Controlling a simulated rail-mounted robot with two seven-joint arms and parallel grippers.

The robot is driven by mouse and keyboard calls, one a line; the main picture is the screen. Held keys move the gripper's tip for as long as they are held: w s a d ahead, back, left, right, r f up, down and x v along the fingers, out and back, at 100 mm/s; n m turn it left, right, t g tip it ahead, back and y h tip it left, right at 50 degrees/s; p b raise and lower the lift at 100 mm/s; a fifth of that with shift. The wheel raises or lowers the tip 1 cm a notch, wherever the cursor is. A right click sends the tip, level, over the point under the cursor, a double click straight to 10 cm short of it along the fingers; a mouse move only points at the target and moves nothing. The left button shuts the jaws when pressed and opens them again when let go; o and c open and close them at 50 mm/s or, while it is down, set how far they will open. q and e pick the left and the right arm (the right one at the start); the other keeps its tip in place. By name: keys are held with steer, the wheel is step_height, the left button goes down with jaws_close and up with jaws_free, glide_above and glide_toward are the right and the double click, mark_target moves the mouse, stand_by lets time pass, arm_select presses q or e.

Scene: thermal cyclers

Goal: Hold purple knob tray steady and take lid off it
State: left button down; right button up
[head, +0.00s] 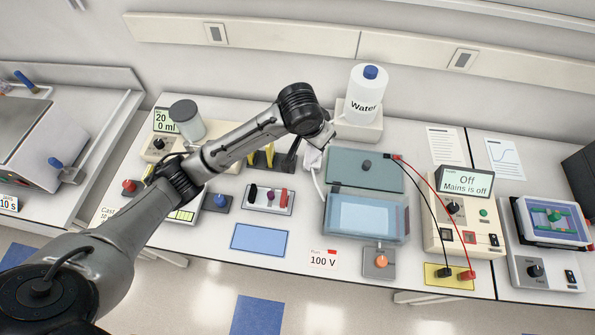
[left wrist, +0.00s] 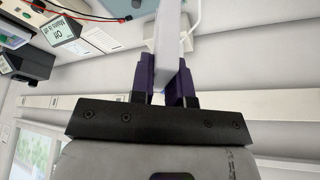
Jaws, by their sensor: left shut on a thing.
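A small white tray (head: 262,209) with a black, a purple and a red knob stands at the middle of the bench in the head view. Its purple knob (head: 270,196) is in the middle of the row. I cannot tell from here whether a separate lid lies on it. My left gripper (left wrist: 167,72) is shut on a white slab-like thing (left wrist: 168,30) between its dark purple fingers. In the head view the left arm reaches over the bench, and its hand end is behind and to the right of the tray, apart from it. My right gripper is in neither view.
A clear blue tank (head: 333,232) stands right of the tray, with a grey-blue knobbed plate (head: 345,177) behind it. A water bottle (head: 367,95) stands at the back. A power supply (head: 445,235) with red and black leads stands right. A blue mat (head: 259,237) lies in front.

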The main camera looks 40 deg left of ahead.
arm_select(q)
steer(key=w+a+f+n+y+b, duration=0.1)
steer(key=w+a+f+n+b, duration=0.15)
steer(key=w+f+b, duration=0.5)
steer(key=w+a+f+n+y+b, duration=0.2)
steer(key=w+f+n+b, duration=0.15)
steer(key=f, duration=0.65)
steer(key=s+a+f, duration=0.1)
steer(key=a+f, duration=1)
steer(key=shift+s+a+f+n, duration=0.25)
steer(key=shift+a+n, duration=0.05)
steer(key=c, duration=1.1)
jaws_free()
steer(key=shift+f, duration=0.1)
